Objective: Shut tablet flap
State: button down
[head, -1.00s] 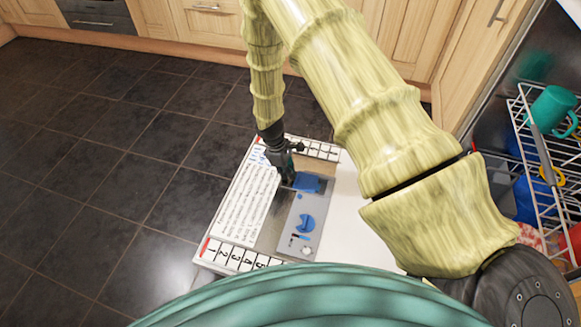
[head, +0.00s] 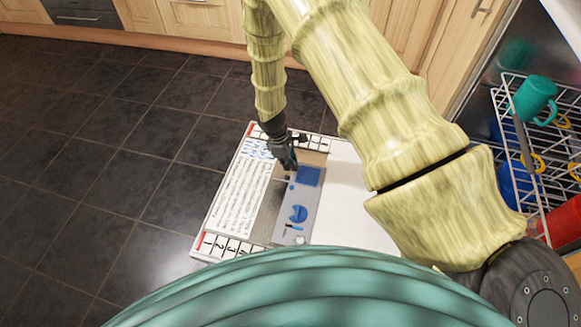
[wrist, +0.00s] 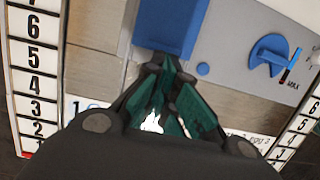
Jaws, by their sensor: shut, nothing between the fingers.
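The tablet flap (head: 308,176) is a blue square on a grey panel (head: 292,218) lying on a white board with printed scales. In the wrist view the blue flap (wrist: 168,24) shows at the top centre, its upper part cut off by the frame. I cannot tell whether it lies fully flat. My gripper (head: 289,168) is shut and empty, pointing down at the flap's left edge. In the wrist view its teal fingertips (wrist: 166,66) are close together just below the flap's near edge. I cannot tell whether they touch it.
A blue dial (head: 298,213) and a small blue round button (wrist: 203,69) are on the same panel. A wire rack (head: 522,140) with a teal mug (head: 535,98) stands at the right. Dark floor tiles (head: 110,170) are clear at the left.

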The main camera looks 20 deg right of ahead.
jog(key=v, duration=1)
jog(key=shift+w, duration=0.15)
jog(key=shift+a, duration=0.1)
